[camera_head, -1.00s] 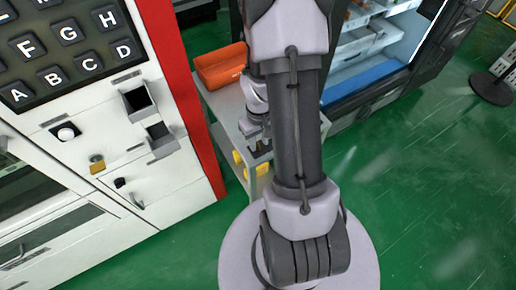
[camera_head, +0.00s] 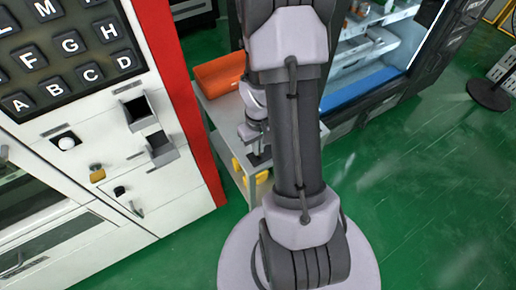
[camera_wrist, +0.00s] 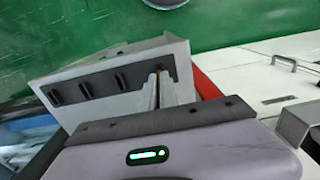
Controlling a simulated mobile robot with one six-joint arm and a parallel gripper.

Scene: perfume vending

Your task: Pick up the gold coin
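In the head view my gripper (camera_head: 257,158) is small and partly hidden behind my arm, over the grey cart (camera_head: 215,108).
A white vending machine (camera_head: 40,190) with letter keys and a red side stands left of the cart. An orange box (camera_head: 219,74) lies on the cart, and yellow items (camera_head: 240,172) show below its top. A lit display cabinet (camera_head: 375,75) stands behind. Green floor (camera_head: 440,200) is open at right.

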